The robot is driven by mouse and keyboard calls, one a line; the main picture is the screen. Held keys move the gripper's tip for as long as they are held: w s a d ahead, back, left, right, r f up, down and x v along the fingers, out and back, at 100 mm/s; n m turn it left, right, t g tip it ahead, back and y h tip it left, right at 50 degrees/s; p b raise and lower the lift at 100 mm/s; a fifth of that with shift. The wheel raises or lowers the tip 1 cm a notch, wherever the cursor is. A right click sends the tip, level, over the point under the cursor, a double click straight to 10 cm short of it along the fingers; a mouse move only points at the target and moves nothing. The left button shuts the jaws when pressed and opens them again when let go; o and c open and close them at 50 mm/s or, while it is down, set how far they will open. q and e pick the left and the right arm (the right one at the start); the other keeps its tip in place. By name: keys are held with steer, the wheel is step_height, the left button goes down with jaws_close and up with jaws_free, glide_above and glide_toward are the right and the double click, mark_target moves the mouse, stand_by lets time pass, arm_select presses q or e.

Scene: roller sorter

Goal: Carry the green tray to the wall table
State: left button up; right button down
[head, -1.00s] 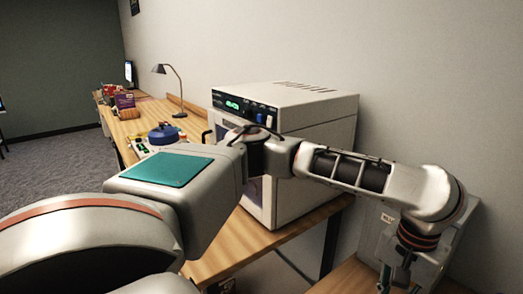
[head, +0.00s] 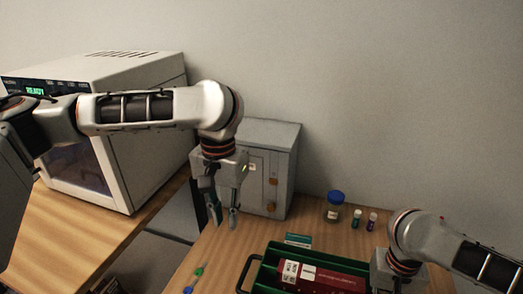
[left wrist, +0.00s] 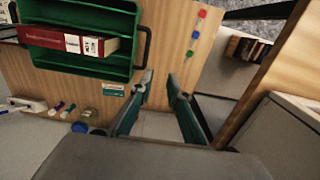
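The green tray (head: 318,256) is cut off by the bottom edge of the head view. It rests on a wooden table, a dark handle (head: 247,272) on its left end. A red box (head: 330,281) lies in it. The tray also shows in the left wrist view (left wrist: 105,10). My left gripper (head: 225,220) points down, empty, above the table and apart from the tray's handle; its two fingers stand apart in the left wrist view (left wrist: 159,78). My right gripper (head: 388,275) is over the tray's right part; its fingers are not visible.
A grey cabinet (head: 272,165), a blue-capped jar (head: 334,207) and small vials (head: 357,219) stand at the table's back. Coloured pieces (head: 199,271) lie left of the tray. A white machine (head: 130,150) stands on another table at left, across a gap.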

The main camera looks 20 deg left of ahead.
stand_by(0.4)
steer(key=c, duration=2.7)
jaws_free()
steer(key=shift+c, duration=0.2)
steer(key=o, duration=0.3)
steer(key=shift+o, duration=0.2)
steer(key=shift+r, duration=0.1)
step_height(320, 180, up, 14)
steer(key=shift+w, duration=0.15)
